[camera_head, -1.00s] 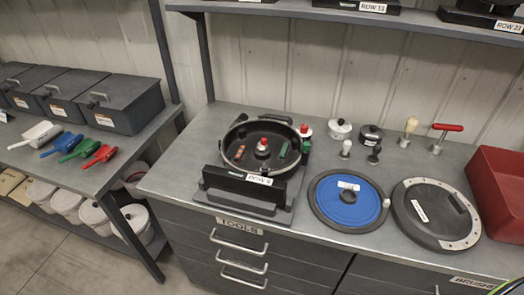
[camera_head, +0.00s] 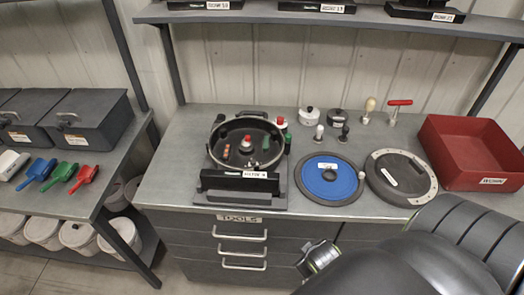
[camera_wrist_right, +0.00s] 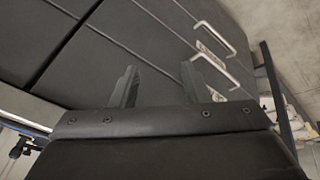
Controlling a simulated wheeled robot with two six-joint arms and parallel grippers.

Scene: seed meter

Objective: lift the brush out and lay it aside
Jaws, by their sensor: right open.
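The open round black meter housing (camera_head: 215,160) stands on a dark stand on the bench, labelled at its front. Inside it are a red-topped knob (camera_head: 247,142) in the middle, a small reddish-brown piece (camera_head: 227,151) at the left and a small green piece (camera_head: 265,143) at the right. I cannot tell which piece is the brush. My right gripper (camera_wrist_right: 163,65) is open and empty in the right wrist view, facing the drawer fronts. In the head view my right arm fills the lower right, short of the housing. My left gripper is not in view.
Right of the housing lie a blue disc (camera_head: 341,180), a dark round cover with a pale rim (camera_head: 402,171) and a red bin (camera_head: 470,138). Small knobs and handled tools stand behind them. A shelf (camera_head: 330,20) hangs above. Bare bench (camera_head: 165,180) shows left of the housing.

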